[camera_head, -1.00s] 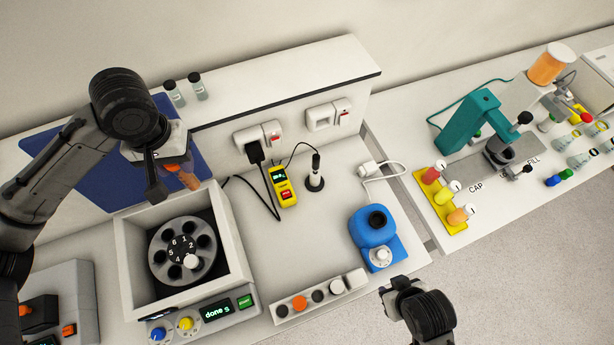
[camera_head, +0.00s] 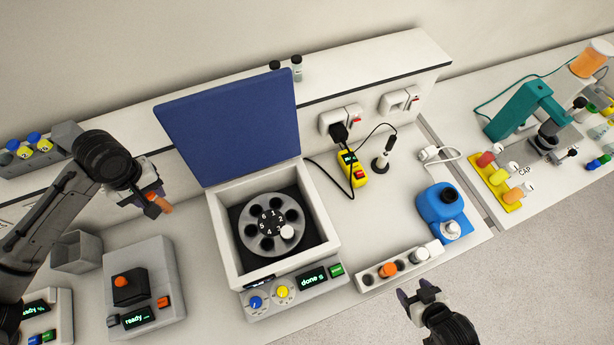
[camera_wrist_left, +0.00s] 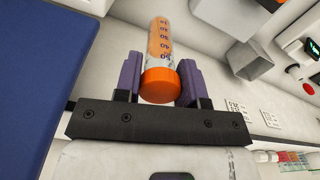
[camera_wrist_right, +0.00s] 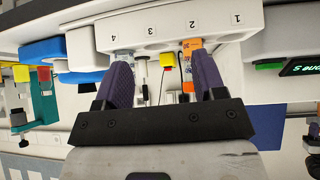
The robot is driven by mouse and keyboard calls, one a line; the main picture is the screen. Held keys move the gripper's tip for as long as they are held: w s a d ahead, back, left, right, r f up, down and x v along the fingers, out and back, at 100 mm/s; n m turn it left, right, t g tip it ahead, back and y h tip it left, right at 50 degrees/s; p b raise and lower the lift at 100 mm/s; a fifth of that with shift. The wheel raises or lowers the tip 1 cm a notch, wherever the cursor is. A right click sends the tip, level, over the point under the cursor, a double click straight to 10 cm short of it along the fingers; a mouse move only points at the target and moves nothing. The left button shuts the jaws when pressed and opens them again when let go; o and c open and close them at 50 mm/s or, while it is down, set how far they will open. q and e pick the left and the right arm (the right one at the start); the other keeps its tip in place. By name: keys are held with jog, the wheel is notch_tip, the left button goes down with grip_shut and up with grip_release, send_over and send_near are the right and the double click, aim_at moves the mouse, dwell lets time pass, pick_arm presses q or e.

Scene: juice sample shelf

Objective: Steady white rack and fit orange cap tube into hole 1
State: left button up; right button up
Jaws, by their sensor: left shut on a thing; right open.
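The white rack (camera_head: 398,278) stands at the bench's front edge. It also shows in the right wrist view (camera_wrist_right: 218,20) with holes numbered 1 to 4. Hole 1 looks empty; an orange-capped tube (camera_wrist_right: 192,46) sits at hole 2 and a pale-capped tube near hole 4. My left gripper (camera_head: 153,201) is shut on another orange cap tube (camera_wrist_left: 160,75), raised left of the centrifuge, far from the rack. The cap lies between the purple fingers in the left wrist view. My right gripper (camera_head: 418,292) is open and empty, just in front of the rack, apart from it.
An open centrifuge (camera_head: 326,227) with a blue lid (camera_head: 232,125) stands between my left gripper and the rack. A blue mixer (camera_head: 440,203) is behind the rack's right end. A grey device (camera_head: 145,280) and open grey bin (camera_head: 75,252) lie left.

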jog(key=d+t+y, duration=0.1)
jog(key=d+t, duration=0.1)
jog(key=d, duration=0.6)
jog(key=t+y+p, duration=0.1)
jog(key=t, duration=0.2)
send_near(436, 249)
pick_arm(q)
jog(key=s+a+f+n, duration=0.2)
jog(key=a+f, duration=0.1)
jog(key=a, duration=0.5)
jog(key=s+a+f+n, duration=0.3)
jog(key=a, duration=0.5)
jog(key=shift+s+a+f, duration=0.15)
jog(key=shift+s+a, duration=0.05)
jog(key=shift+a, duration=0.05)
pick_arm(e)
jog(key=shift+n, duration=0.3)
jog(key=x, duration=0.8)
jog(key=shift+w+a+f, duration=0.1)
jog(key=shift+w+f, duration=0.05)
jog(key=shift+w, duration=0.15)
jog(key=shift+c, duration=0.3)
jog(key=c, duration=0.7)
pick_arm(q)
jog(key=shift+d, duration=0.1)
